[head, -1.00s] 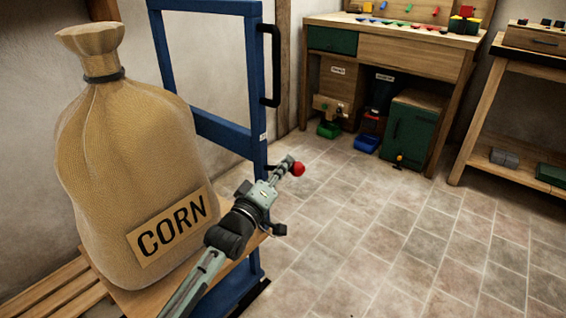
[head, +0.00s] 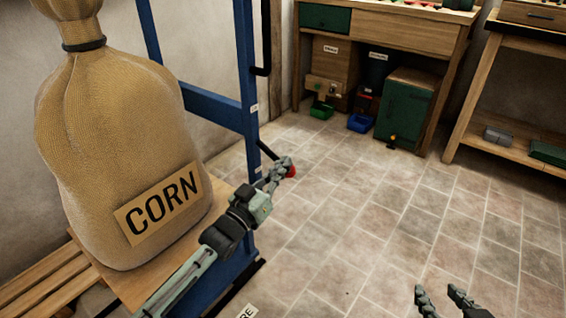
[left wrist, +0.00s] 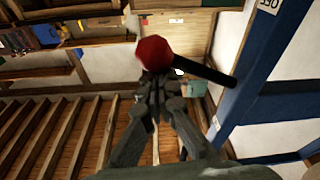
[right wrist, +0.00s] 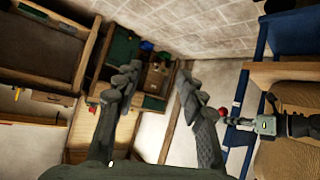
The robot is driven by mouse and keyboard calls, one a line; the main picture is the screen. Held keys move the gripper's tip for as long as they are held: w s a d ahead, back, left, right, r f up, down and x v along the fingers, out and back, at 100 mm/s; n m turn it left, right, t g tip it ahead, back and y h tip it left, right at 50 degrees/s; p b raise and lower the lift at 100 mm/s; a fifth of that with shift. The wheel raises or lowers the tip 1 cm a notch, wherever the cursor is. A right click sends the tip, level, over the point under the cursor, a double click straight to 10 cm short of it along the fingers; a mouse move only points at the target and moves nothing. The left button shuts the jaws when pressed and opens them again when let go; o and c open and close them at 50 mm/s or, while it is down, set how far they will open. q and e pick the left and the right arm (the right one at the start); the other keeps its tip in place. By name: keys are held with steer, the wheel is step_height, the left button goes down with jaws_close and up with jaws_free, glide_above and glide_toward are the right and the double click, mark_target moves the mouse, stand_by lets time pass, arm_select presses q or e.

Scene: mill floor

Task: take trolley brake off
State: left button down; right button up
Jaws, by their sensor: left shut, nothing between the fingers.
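The trolley is a blue frame (head: 205,103) with a wooden deck. Its brake lever is a black rod (head: 267,151) with a red knob (head: 291,173), slanting down and away from the blue post. In the left wrist view, the red knob (left wrist: 153,57) sits just past my fingertips, and a label (left wrist: 269,5) on the post seems to read OFF. My left gripper (head: 284,166) is shut and empty at the knob, seemingly against it; exact contact is unclear. My right gripper (head: 440,291) is open and empty over the floor; its parted fingers also show in the right wrist view (right wrist: 157,78).
A CORN sack (head: 125,150) stands on the trolley deck beside my left arm. A wooden workbench (head: 380,45) with bins and a green cabinet (head: 405,110) below stands at the back. A shelf table (head: 515,145) is at right. The tiled floor between is clear.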

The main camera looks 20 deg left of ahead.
arm_select(q)
steer(key=shift+a+f+m, duration=0.2)
steer(key=shift+f+m, duration=0.4)
steer(key=shift+m, duration=0.3)
arm_select(e)
steer(key=shift+w+a+r+t+y, duration=0.2)
steer(key=shift+w+a+r+t, duration=0.2)
steer(key=shift+a+r, duration=0.2)
steer(key=shift+w+a+r+t+y, duration=0.2)
steer(key=shift+w+a+r+t, duration=0.1)
steer(key=shift+a+r+t, duration=0.3)
steer(key=shift+d, duration=0.1)
steer(key=shift+s, duration=0.1)
arm_select(q)
step_height(320, 180, up, 5)
steer(key=p, duration=0.3)
steer(key=v, duration=0.9)
steer(key=shift+a+f, duration=0.25)
steer(key=shift+f, duration=0.15)
arm_select(e)
steer(key=s+d+f+g+h, duration=0.2)
steer(key=s+d+f+g, duration=0.2)
steer(key=s+d, duration=0.2)
steer(key=s+d+f+m+g+h, duration=0.1)
steer(key=s+d+f+g+h, duration=0.1)
steer(key=s+d+f+g, duration=0.2)
steer(key=shift+s+d+f+m+g, duration=0.4)
steer(key=shift+s+d, duration=0.6)
steer(key=shift+s, duration=0.65)
